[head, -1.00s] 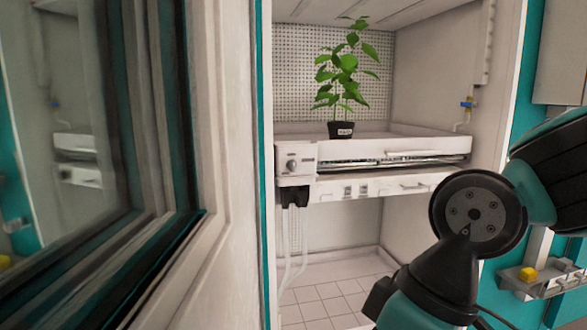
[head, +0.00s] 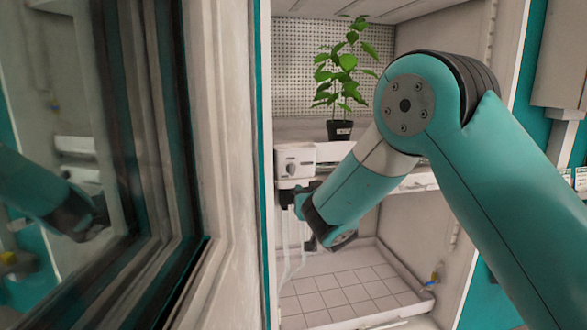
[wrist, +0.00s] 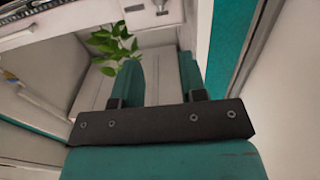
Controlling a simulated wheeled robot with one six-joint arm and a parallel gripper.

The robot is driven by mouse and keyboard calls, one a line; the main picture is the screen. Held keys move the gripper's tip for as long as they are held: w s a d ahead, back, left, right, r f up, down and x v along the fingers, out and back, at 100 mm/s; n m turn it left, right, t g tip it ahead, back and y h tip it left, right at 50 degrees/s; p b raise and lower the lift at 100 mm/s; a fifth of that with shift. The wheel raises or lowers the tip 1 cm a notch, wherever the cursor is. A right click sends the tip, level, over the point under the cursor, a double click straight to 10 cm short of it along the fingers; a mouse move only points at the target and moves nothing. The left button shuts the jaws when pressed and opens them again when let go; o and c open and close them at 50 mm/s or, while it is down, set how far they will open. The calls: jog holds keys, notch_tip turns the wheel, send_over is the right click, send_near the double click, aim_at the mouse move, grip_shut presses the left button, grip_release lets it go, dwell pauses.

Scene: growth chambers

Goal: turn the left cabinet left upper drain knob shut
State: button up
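The drain knob (head: 291,169) is a small round grey knob on the front of a white box (head: 308,152) at the left end of the upper tray. My gripper is low beside this box in the head view, mostly hidden behind my wrist. In the wrist view my gripper (wrist: 160,68) shows two teal fingers standing apart with nothing between them. Pale box fittings (wrist: 161,8) show at the top edge beyond the fingertips. I cannot tell whether one of them is the knob. The fingers do not appear to touch anything.
A potted plant (head: 340,130) stands on the upper tray; its leaves show in the wrist view (wrist: 112,44), beyond the left finger. The open cabinet door (head: 225,170) stands close on the left. Pale hoses (head: 287,240) hang below the box. The tiled lower tray (head: 345,290) is bare.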

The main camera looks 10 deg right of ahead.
aim_at(293, 170)
jog(key=w+p, duration=0.7)
jog(key=w, duration=1)
grip_shut()
